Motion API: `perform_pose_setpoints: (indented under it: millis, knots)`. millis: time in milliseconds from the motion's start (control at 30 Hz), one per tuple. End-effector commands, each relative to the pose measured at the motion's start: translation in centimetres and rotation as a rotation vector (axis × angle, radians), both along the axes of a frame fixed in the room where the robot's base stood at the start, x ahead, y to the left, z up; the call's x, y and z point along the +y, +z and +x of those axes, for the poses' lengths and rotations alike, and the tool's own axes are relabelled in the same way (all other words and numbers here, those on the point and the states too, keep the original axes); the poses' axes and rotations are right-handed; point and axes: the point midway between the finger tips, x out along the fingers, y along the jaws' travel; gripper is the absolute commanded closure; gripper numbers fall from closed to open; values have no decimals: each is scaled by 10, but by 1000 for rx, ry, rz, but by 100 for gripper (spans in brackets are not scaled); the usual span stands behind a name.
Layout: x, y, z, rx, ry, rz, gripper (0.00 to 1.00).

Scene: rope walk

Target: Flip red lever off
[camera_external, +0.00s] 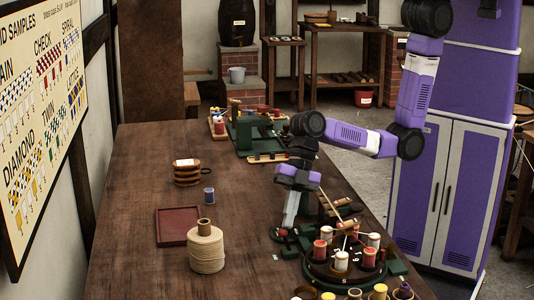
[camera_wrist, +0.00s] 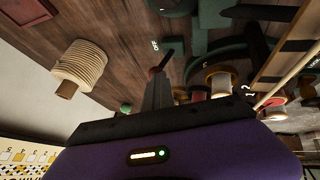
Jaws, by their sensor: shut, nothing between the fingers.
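The red lever (camera_external: 282,232) shows as a small red spot on a green base near the middle of the table, left of the round dark bobbin stand (camera_external: 318,268). My gripper (camera_external: 288,224) points down, with its tips right at the red lever. In the wrist view my gripper (camera_wrist: 158,82) is shut and empty, and the red end of the lever (camera_wrist: 155,70) lies just past its tips. A thin dark rod rises beside it. The tips partly cover the lever, so I cannot tell whether they touch or which way it is thrown.
Colored spools (camera_external: 320,250) stand on the bobbin stand close to the right. A big cream twine spool (camera_external: 205,249), a dark red tray (camera_external: 177,226) and a small blue spool (camera_external: 208,195) stand left.

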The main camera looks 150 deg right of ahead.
Motion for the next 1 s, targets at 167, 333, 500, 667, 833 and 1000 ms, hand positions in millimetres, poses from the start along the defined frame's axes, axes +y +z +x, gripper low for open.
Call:
perform_pose_setpoints:
  millis: [167,333,500,667,833,1000]
  knots:
    - [-3,0,3,-3,-2,-2,100]
    - [-4,1,5,-6,-4,-4,100]
    - [-5,1,5,-6,-4,-5,100]
    - [-4,1,4,-5,-3,-4,100]
    - [-8,11,2,-4,-4,-2,100]
    - [-19,34,-3,-5,-5,-2,100]
